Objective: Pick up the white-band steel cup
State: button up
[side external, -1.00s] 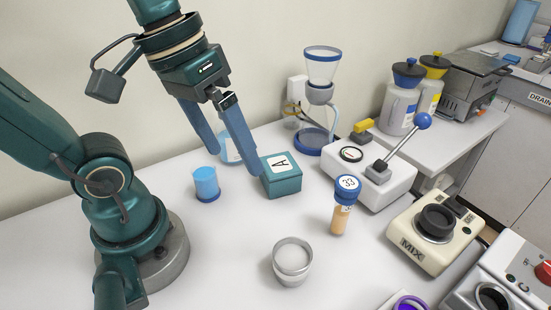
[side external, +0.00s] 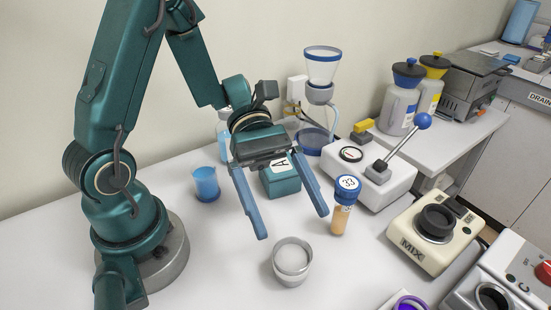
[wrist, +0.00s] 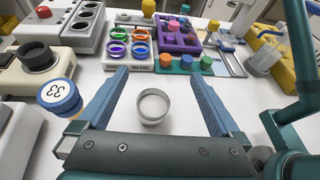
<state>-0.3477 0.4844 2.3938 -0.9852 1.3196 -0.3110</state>
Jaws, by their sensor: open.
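The steel cup (side external: 292,262) with a pale band stands upright on the white table in the side external view. It also shows in the wrist view (wrist: 153,107), between and beyond my fingertips. My gripper (side external: 295,226) is open and empty, with its two blue fingers spread wide. It hangs above and behind the cup and does not appear to touch it. The vial with the blue cap marked 33 (side external: 342,205) stands close to the right finger in the side view.
A teal block marked A (side external: 282,180) and a blue beaker (side external: 205,184) stand behind my gripper. The MIX machine (side external: 437,232) and a lever device (side external: 370,180) stand to the right. In the wrist view, a rack of coloured rings (wrist: 129,45) lies beyond the cup.

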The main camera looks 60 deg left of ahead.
send_near(299, 275)
jog(key=x, duration=0.5)
jog(key=shift+w+a+f, duration=0.1)
jog(key=shift+f, duration=0.25)
jog(key=shift+x, duration=2.55)
jog(key=shift+f, duration=0.1)
jog(key=c, duration=1.5)
jog(key=shift+o, duration=0.2)
